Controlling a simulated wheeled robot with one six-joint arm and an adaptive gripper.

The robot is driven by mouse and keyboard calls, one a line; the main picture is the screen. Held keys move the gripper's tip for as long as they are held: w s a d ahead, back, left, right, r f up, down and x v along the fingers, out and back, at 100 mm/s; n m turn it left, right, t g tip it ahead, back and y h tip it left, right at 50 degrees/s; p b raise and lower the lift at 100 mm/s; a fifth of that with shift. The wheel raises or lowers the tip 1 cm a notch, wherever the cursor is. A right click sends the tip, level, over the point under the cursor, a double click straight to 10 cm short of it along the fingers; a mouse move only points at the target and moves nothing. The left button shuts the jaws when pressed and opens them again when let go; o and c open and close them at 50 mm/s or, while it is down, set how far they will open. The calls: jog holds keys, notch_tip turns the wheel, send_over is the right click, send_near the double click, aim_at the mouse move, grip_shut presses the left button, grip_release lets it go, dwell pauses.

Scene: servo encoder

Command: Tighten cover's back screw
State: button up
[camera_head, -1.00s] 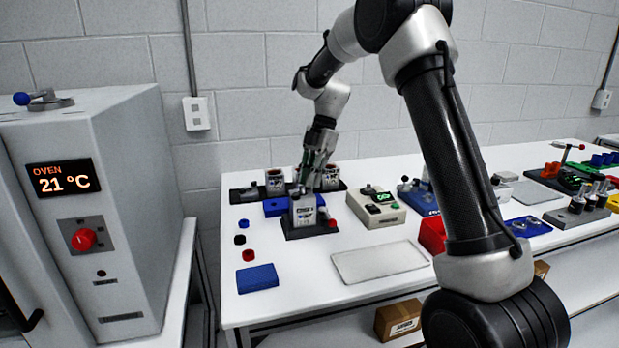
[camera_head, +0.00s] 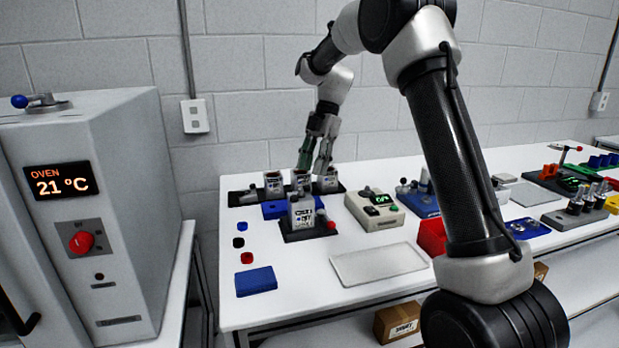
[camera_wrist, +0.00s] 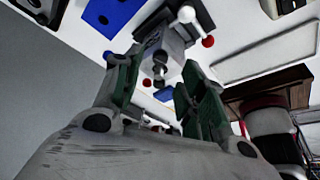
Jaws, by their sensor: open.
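A silver-grey servo housing (camera_head: 302,210) stands upright in a dark fixture (camera_head: 296,237) with a red knob (camera_head: 331,225) at its right. In the wrist view the housing (camera_wrist: 172,42) shows just beyond the fingertips, with dark round parts on its near face; I cannot tell which is the cover's back screw. My gripper (camera_head: 314,170) is behind and above the fixture, pointing down. In the wrist view its green-lined fingers (camera_wrist: 162,65) are apart with nothing clearly held between them. Contact with the housing cannot be told.
Several similar housings (camera_head: 273,184) stand on a dark rack behind, close to my gripper. A tester with a green display (camera_head: 377,209) is to the right. Small caps (camera_head: 239,242), a blue box (camera_head: 256,281) and a pale tray (camera_head: 379,264) lie in front.

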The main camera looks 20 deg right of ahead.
jog(key=v, duration=0.7)
jog(key=shift+r, duration=0.2)
